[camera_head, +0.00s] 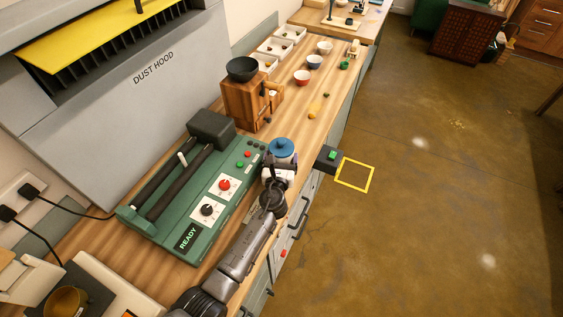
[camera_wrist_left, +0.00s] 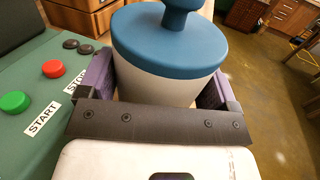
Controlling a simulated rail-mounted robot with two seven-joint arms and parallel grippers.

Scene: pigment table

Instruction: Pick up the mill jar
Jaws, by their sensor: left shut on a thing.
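The mill jar (camera_head: 281,148) has a blue lid with a knob and a pale body. It stands upright beside the right end of the green mill (camera_head: 190,190), near the bench's front edge. My left gripper (camera_head: 277,168) is shut on the jar. In the left wrist view the jar (camera_wrist_left: 168,45) fills the space between the purple finger pads of the gripper (camera_wrist_left: 160,90). The jar's base is hidden, so I cannot tell whether it touches the bench. My right gripper is not in view.
A wooden grinder (camera_head: 245,103) with a dark bowl stands behind the mill. Small bowls (camera_head: 302,77) and white trays (camera_head: 283,47) sit farther along the bench. A dark box with a green button (camera_head: 329,158) juts from the bench's front edge. The floor (camera_head: 440,200) is open.

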